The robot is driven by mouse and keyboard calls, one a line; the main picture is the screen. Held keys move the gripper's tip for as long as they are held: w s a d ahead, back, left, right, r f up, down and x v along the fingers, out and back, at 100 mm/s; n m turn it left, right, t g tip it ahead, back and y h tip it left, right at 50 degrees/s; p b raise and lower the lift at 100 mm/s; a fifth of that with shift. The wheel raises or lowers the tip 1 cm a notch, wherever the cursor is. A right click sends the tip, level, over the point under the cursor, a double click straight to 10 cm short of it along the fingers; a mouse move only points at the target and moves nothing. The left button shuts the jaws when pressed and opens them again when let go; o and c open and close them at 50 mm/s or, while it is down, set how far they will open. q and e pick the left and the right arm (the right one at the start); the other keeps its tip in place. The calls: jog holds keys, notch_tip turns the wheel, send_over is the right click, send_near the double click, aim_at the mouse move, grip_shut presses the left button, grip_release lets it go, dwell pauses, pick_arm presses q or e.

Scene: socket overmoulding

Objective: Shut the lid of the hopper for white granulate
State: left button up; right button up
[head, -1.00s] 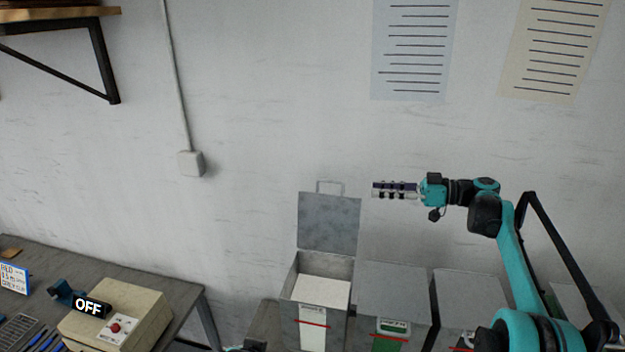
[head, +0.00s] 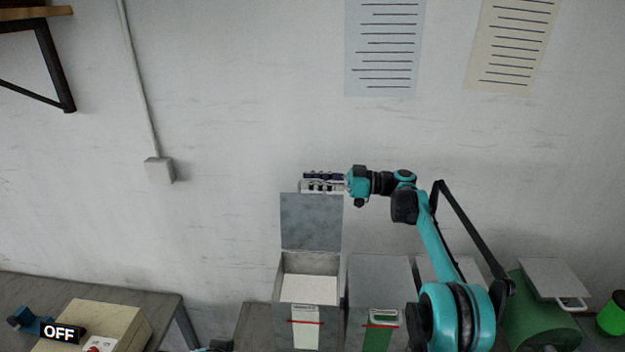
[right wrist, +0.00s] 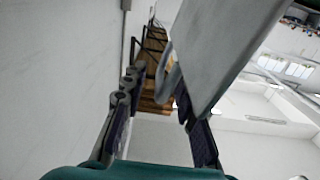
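The hopper for white granulate (head: 281,325) is a grey box with a white label and red line, filled with white granulate (head: 308,289). Its grey lid (head: 311,222) stands upright, open, at the back of the box. My right gripper (head: 322,183) is at the lid's top edge and covers the handle in the head view. In the right wrist view, the right gripper (right wrist: 158,115) has its fingers apart, with the lid's curved handle (right wrist: 168,82) between or just beyond the tips. The lid plate (right wrist: 222,45) fills the upper right there. My left gripper does not show clearly.
A hopper with a green label (head: 383,325) and a grey closed top stands just right of the white one. A green machine (head: 545,305) stands farther right. A beige control box (head: 110,322) is on the left table. The wall behind is bare near the lid.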

jog(key=shift+d, duration=0.3)
jog(key=shift+a, duration=0.15)
jog(key=c, duration=0.6)
jog(key=shift+a, duration=0.15)
grip_shut()
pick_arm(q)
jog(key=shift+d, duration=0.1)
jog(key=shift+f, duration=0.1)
pick_arm(e)
jog(key=shift+s, duration=0.1)
jog(key=shift+s+n+b, duration=0.3)
jog(key=shift+s+b, duration=0.2)
jog(key=shift+b, duration=0.05)
pick_arm(q)
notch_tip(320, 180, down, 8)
jog(key=b, duration=0.7)
pick_arm(e)
jog(key=s+f+n, duration=0.1)
jog(key=s+n, duration=0.5)
jog(key=s, duration=0.6)
jog(key=shift+s+f+n, duration=0.25)
jog(key=shift+s+n, duration=0.05)
